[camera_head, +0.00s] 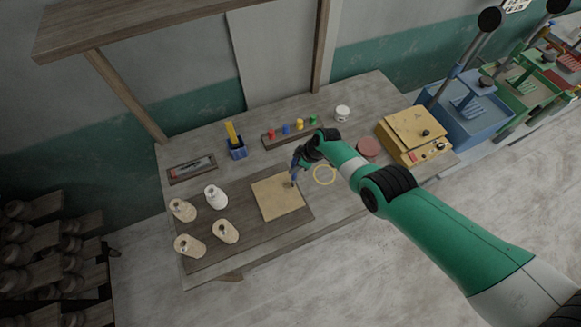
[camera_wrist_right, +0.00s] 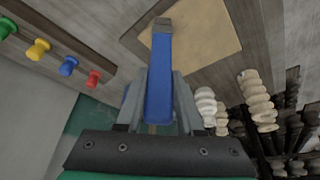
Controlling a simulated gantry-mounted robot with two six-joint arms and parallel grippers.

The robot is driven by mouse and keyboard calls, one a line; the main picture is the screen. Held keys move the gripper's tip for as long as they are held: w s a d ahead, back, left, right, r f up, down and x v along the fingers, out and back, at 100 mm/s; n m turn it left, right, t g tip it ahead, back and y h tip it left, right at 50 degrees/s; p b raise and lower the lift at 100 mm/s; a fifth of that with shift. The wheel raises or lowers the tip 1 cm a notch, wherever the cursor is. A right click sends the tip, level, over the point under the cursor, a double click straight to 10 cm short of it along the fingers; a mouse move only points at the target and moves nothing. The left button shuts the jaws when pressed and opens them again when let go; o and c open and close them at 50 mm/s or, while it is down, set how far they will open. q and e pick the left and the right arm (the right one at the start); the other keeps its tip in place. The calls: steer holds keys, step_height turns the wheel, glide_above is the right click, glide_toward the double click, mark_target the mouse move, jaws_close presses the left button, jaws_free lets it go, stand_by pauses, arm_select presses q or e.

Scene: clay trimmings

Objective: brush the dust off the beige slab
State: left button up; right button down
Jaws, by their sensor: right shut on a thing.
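The beige slab (camera_head: 276,199) lies flat on a dark board on the workbench; part of it also shows at the top of the wrist view (camera_wrist_right: 205,32). My right gripper (camera_head: 297,163) is at the slab's upper right edge, shut on a blue brush (camera_wrist_right: 159,75). The brush's grey-brown bristle end (camera_wrist_right: 163,24) points down over the slab, near its upper right corner in the head view. I cannot tell whether the bristles touch the surface. Dust on the slab is too faint to make out. My left gripper is not in view.
Several pale turned pieces (camera_head: 216,197) stand left of the slab on the board (camera_head: 250,232). The bench's front right is clear.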

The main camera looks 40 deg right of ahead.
steer(key=w+a+r+p, duration=0.1)
steer(key=a+r+p, duration=0.2)
steer(key=r+p, duration=0.3)
steer(key=shift+w+a+r, duration=0.35)
steer(key=shift+r, duration=0.65)
stand_by(0.3)
